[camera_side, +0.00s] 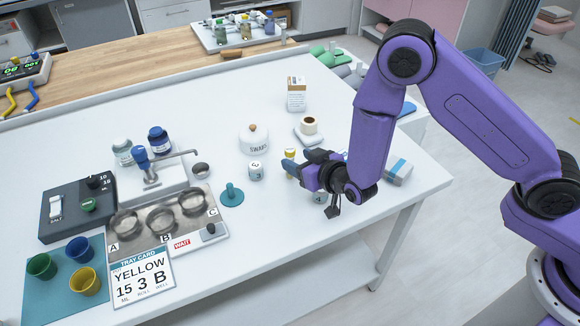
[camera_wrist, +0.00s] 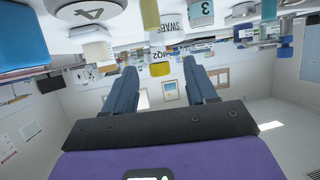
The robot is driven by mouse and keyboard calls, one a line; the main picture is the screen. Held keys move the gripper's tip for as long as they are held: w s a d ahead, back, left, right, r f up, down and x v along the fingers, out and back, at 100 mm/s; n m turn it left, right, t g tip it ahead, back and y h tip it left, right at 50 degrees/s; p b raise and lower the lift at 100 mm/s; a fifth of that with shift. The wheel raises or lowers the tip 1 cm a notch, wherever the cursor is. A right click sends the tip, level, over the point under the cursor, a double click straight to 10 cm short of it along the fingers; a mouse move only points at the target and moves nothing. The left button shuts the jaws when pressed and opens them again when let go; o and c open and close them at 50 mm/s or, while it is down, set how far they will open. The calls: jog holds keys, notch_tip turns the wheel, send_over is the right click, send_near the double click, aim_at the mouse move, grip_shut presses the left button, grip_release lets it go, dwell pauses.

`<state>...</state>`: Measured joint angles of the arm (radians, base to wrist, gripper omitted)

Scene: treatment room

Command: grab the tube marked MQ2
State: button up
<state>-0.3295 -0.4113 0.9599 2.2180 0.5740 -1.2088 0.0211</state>
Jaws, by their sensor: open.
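The tube marked MQ2 has a yellow cap and stands upright on the white table. In the side view its cap (camera_side: 290,153) shows just behind my gripper's blue fingers, which hide its lower part. In the wrist view, which is upside down, the tube (camera_wrist: 160,69) shows its cap between the two fingertips, with the MQ2 label partly visible above it. My gripper (camera_side: 289,167) is open, its fingers apart on either side of the tube's image in the wrist view (camera_wrist: 160,66). I cannot tell how far the tube reaches between them.
The SWABS jar (camera_side: 254,140) stands behind. A teal stand (camera_side: 232,193) is left.

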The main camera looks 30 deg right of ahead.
aim_at(292, 156)
jog(key=shift+x, duration=3.55)
jog(key=shift+d, duration=0.2)
jog(key=c, duration=1)
